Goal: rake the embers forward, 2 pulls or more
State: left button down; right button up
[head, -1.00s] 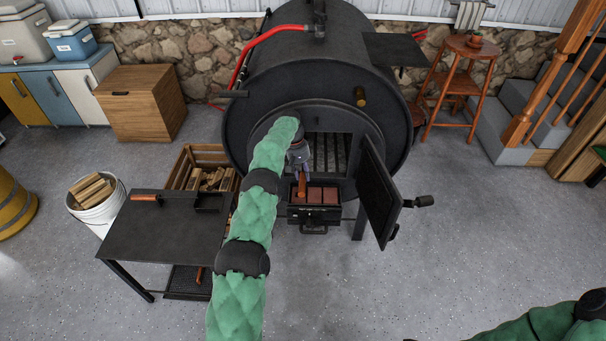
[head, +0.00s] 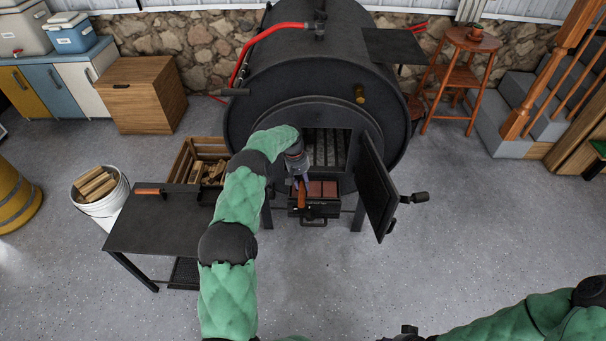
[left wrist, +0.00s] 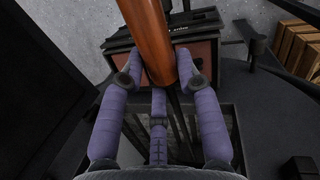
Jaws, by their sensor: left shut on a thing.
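My left gripper (head: 300,181) is in front of the stove's open doorway. It is shut on the orange-brown wooden rake handle (head: 302,198). In the left wrist view, the handle (left wrist: 150,38) sits between the purple fingers (left wrist: 160,95) and points away toward the stove front's outer side. The rake head and the embers cannot be made out. The black barrel stove (head: 310,85) has its door (head: 378,195) swung open to the right, with grate bars (head: 325,148) visible inside. My right gripper (head: 406,333) shows only partly at the bottom edge, its jaws unclear.
A dark side table (head: 160,222) with a wooden-handled tool (head: 150,191) stands left. A wooden crate of firewood (head: 190,160) is behind it.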

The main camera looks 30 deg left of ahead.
aim_at(302, 189)
pick_arm(q)
jog(key=shift+s+d+r+p, duration=0.1)
jog(key=shift+s+d+p, duration=0.3)
jog(key=shift+s+p, duration=0.35)
jog(key=shift+s+d+r+p, duration=0.1)
jog(key=shift+s+d+p, duration=0.3)
jog(key=shift+s+p, duration=0.35)
jog(key=shift+s+d+r, duration=0.1)
jog(key=shift+s+r, duration=0.1)
jog(key=shift+s, duration=0.05)
jog(key=shift+s+d+r+p, duration=0.2)
jog(key=shift+r+p, duration=0.65)
jog(key=shift+r, duration=0.3)
jog(key=shift+s+d+r+p, duration=0.1)
jog(key=shift+s+r+p, duration=0.1)
jog(key=shift+r+p, duration=0.8)
pick_arm(e)
notch_tip(302, 189, up, 7)
pick_arm(q)
jog(key=shift+r, duration=0.1)
pick_arm(e)
jog(key=shift+f, duration=0.1)
